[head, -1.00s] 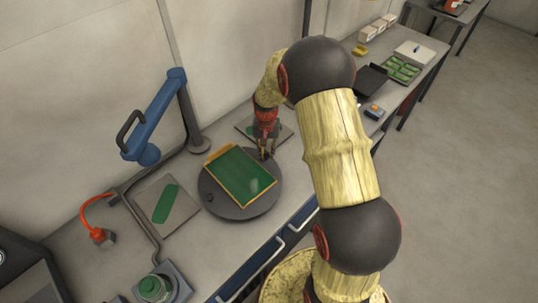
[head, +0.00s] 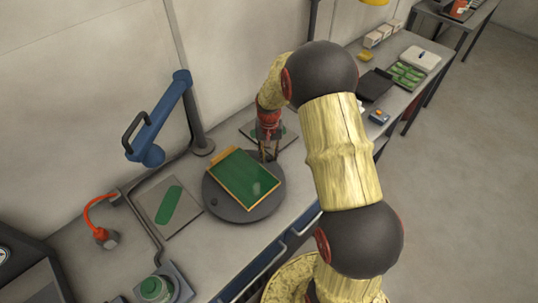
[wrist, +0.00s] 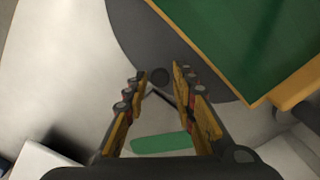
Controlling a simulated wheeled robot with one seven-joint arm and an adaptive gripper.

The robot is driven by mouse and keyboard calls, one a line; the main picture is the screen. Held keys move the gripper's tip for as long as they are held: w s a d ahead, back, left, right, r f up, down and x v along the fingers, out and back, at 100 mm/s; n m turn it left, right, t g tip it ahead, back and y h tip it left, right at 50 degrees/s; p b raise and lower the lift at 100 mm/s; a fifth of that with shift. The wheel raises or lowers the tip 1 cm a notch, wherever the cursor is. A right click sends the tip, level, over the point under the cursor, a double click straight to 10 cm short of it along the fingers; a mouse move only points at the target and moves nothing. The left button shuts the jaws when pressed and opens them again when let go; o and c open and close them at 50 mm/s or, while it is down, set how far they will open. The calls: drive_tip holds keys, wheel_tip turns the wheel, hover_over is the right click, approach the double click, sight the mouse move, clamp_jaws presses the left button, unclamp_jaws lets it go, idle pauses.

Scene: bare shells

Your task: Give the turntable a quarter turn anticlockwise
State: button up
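The turntable (head: 240,213) is a dark grey disc on the bench, with a green board (head: 246,180) edged in orange lying on it. My gripper (head: 268,158) points down at the turntable's far right rim. In the wrist view the turntable (wrist: 130,35) fills the upper middle, and the board (wrist: 235,40) lies to the right. A round dark knob (wrist: 160,77) on the rim shows between the fingertips of my gripper (wrist: 158,78). The fingers are apart; contact with the knob cannot be told.
A grey mat with a green pad (head: 168,205) lies left of the turntable; another green pad (wrist: 162,143) is beneath my gripper. A blue lamp arm (head: 160,120) stands behind left. A green button (head: 154,288) and an orange-corded device (head: 107,238) are at left. Trays (head: 407,75) stand right.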

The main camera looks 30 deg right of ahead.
drive_tip(key=shift+o, duration=0.9)
wheel_tip(320, 180, up, 12)
drive_tip(key=shift+f, duration=0.1)
idle(0.4)
drive_tip(key=s+a+r+n+t+b, duration=0.2)
drive_tip(key=s+a+r, duration=0.2)
drive_tip(key=s, duration=0.5)
drive_tip(key=s+a+r+n+t+b, duration=0.1)
drive_tip(key=s+a+r+n+b, duration=0.1)
drive_tip(key=s+a+r, duration=0.3)
drive_tip(key=s+a+r+n+t+b, duration=0.1)
drive_tip(key=s+a+r, duration=0.3)
drive_tip(key=s, duration=0.8)
drive_tip(key=shift+s+a+r+n+t+b, duration=0.4)
drive_tip(key=shift+a+n+t, duration=0.1)
drive_tip(key=shift+a+t, duration=0.25)
